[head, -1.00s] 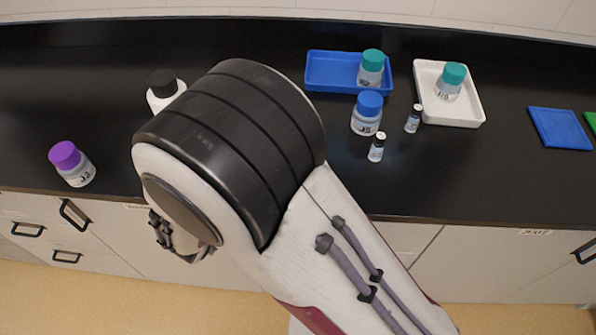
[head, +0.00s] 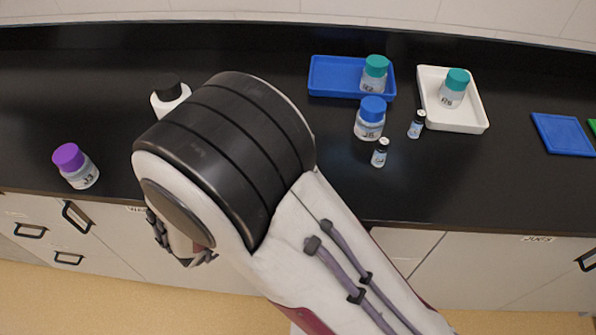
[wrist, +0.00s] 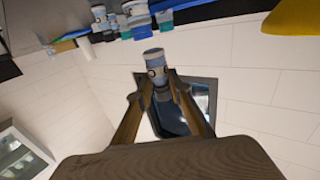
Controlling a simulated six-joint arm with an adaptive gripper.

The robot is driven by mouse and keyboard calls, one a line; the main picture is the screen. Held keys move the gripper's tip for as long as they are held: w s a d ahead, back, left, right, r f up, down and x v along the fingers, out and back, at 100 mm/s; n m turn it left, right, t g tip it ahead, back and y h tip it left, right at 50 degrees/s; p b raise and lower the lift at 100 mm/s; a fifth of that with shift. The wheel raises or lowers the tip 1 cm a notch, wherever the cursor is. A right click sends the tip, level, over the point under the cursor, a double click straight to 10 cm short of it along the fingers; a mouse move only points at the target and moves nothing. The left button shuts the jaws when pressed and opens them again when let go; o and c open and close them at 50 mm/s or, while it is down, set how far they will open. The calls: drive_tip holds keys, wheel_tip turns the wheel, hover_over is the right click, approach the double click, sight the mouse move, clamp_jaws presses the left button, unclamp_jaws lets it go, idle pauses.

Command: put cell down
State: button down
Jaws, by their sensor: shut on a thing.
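My gripper (wrist: 158,86) shows in the wrist view with its two fingers shut on the cell (wrist: 154,58), a small pale blue-grey cylinder with a dark band. The cell stands out beyond the fingertips, and its lower end is partly hidden between them. In the head view my own arm hides the gripper and the cell. I cannot tell how high the cell is above any surface, and nothing is seen touching it except the fingers.
Blue (head: 330,77) and white (head: 478,115) trays each hold a teal-capped jar. A blue mat (head: 563,134) lies right.

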drive_tip(key=shift+f, duration=2.65)
drive_tip(key=shift+f, duration=1.9)
drive_tip(key=shift+f, duration=0.2)
drive_tip(key=c, duration=1.8)
unclamp_jaws()
drive_tip(key=shift+c, duration=0.2)
drive_tip(key=shift+v, duration=3.9)
drive_tip(key=shift+o, duration=0.6)
drive_tip(key=shift+r, duration=0.1)
